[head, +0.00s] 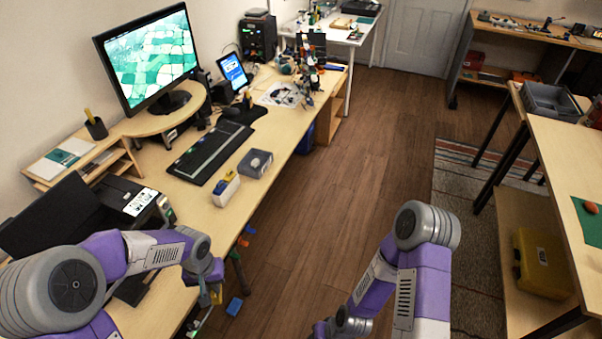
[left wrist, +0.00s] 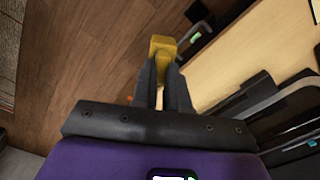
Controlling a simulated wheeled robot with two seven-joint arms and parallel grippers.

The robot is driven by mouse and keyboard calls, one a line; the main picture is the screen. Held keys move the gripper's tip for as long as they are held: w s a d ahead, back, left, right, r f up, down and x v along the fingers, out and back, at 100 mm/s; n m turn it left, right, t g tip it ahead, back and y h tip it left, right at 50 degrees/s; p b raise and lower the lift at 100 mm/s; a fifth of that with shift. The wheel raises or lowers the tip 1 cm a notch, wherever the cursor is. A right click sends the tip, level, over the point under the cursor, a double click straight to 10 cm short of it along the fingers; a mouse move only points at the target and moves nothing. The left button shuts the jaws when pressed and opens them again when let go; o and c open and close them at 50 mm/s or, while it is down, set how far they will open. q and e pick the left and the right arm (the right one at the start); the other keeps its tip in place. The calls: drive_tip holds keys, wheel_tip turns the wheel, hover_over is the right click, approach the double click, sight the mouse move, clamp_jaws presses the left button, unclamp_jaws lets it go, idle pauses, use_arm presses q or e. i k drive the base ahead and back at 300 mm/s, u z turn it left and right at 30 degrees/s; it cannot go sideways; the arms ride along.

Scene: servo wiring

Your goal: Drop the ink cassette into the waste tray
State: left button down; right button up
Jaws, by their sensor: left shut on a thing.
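My left gripper (left wrist: 162,72) is shut on a small yellow piece, which looks like the ink cassette (left wrist: 162,47), held between its fingertips. In the head view the left gripper (head: 212,295) is small and partly hidden by its wrist, near the desk's front edge at the lower left. A small grey open tray (head: 255,163) sits on the desk beyond the gripper; it may be the waste tray, and something rounded shows inside it. My right arm shows at the bottom, but its gripper is out of the frame.
A white box (head: 225,190) with blue and yellow tops stands before the grey tray. A black printer (head: 128,202) stands left of it. A keyboard (head: 210,152) lies behind. Tools hang at the desk's front edge. A larger grey bin (head: 550,101) sits on the right-hand table.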

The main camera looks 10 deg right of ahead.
sight(251, 162)
drive_tip(key=z, duration=0.85)
drive_tip(key=i, duration=2.1)
drive_tip(key=u, duration=1.05)
drive_tip(key=i, duration=0.35)
drive_tip(key=u, duration=0.15)
